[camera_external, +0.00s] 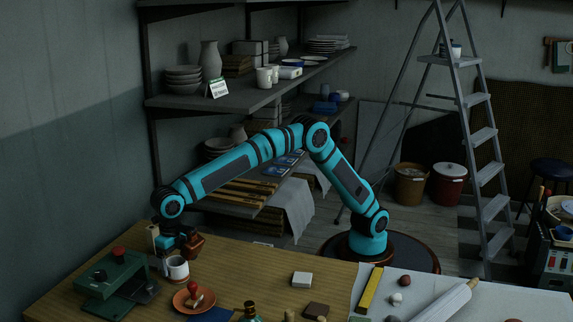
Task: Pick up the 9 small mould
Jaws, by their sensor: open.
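No number 9 can be read on anything, so I cannot tell which thing is the 9 small mould. A small white block (302,279) lies on the wooden table (255,262), and a dark brown block (316,310) lies in front of it. My gripper (180,246) hangs low over the table's left part, open, just above and behind a white cup (177,269). The gripper is small and dark here, and whether it touches the cup is unclear. The white block is well to its right, apart from it.
A green press-like device (118,280) stands left of the cup. A terracotta dish (194,299) with a red-topped stamp is in front. A white sheet at the right holds a yellow level (371,290), small balls and a rolling pin (447,302). Shelves stand behind the arm.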

